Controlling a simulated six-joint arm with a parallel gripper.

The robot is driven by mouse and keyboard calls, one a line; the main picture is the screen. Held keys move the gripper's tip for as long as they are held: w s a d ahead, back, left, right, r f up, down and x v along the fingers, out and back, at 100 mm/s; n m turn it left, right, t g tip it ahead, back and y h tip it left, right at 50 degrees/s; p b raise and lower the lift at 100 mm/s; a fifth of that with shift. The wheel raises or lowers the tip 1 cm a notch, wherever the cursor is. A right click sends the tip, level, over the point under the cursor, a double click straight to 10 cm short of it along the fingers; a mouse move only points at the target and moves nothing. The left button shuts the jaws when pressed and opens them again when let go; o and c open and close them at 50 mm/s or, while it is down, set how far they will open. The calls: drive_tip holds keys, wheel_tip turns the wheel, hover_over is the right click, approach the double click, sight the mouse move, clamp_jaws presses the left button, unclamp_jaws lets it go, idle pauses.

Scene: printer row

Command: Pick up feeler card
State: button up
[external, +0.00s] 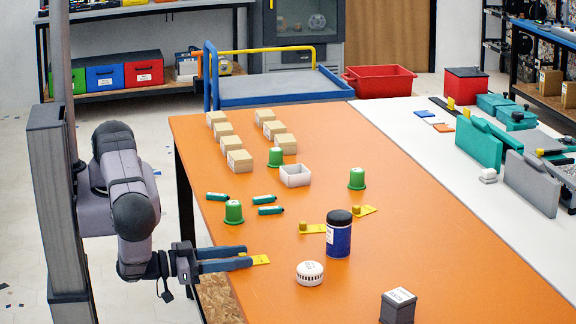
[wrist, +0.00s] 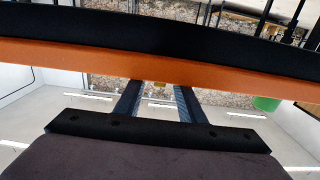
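Three yellow feeler cards with small brass-coloured knobs lie on the orange table. The nearest card (external: 261,260) is at the table's left edge, just beyond my fingertips, its near part hidden by the fingers. A second card (external: 314,228) lies left of the dark blue jar, and a third card (external: 367,210) lies behind the jar. My gripper (external: 250,257) is low at the table edge, its two fingers apart around the near end of the nearest card. In the wrist view a small yellow patch (wrist: 159,85) shows between the fingers; contact cannot be told.
A blue jar with black lid (external: 338,238), a white round tin (external: 310,273) and a dark grey box (external: 398,306) stand to the right. Green cups (external: 234,212), green cylinders and a white tray (external: 295,175) are behind. Cardboard boxes (external: 240,160) stand farther back.

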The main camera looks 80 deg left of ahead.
sight(246, 255)
drive_tip(key=shift+w, duration=0.15)
drive_tip(key=shift+w+p, duration=0.75)
drive_tip(key=shift+w, duration=1.65)
clamp_jaws()
